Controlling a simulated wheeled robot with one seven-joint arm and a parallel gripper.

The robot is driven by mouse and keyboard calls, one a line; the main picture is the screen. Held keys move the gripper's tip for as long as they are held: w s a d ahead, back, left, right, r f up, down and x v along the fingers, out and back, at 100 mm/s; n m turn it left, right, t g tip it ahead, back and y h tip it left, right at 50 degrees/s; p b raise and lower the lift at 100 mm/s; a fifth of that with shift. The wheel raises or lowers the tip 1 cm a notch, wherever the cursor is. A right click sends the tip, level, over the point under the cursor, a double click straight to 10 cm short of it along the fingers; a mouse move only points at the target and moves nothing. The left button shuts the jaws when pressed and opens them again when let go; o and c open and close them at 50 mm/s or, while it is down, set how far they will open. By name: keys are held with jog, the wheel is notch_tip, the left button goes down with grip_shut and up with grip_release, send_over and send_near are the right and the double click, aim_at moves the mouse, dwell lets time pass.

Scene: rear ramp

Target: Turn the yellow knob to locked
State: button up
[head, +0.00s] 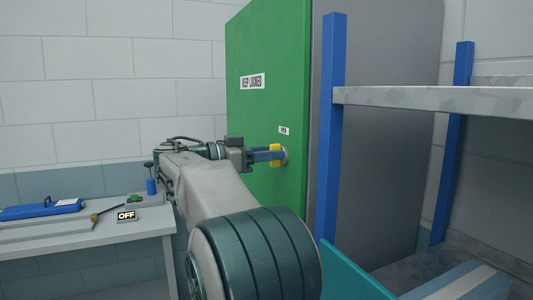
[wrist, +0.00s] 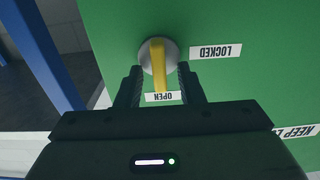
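The yellow knob (wrist: 158,66) sits on a round grey plate on the green cabinet door (head: 262,105). In the wrist view, where the labels appear upside down, its bar points at the OPEN label (wrist: 163,97). The LOCKED label (wrist: 216,51) lies to the right of the knob. My gripper (wrist: 159,74) is open, with one finger on each side of the knob's bar and a gap on both sides. In the head view my gripper (head: 268,155) reaches the door and partly hides the knob (head: 275,147).
A blue-post shelf (head: 332,130) stands close to the right of the door. A grey bench (head: 80,236) at the left holds a blue case (head: 42,209), an OFF sign (head: 126,215) and small items. A KEEP LOCKED sign (head: 251,82) is higher on the door.

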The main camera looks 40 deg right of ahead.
grip_shut()
jog(key=shift+n, duration=0.3)
jog(key=n+p, duration=0.1)
jog(key=n, duration=0.4)
jog(key=n+p, duration=0.2)
jog(key=n, duration=0.4)
jog(key=w+f+n+p, duration=0.1)
jog(key=n, duration=0.5)
jog(key=shift+d+p, duration=0.1)
jog(key=shift+p, duration=0.25)
jog(key=shift+n, duration=0.3)
jog(key=shift+o, duration=0.3)
grip_release()
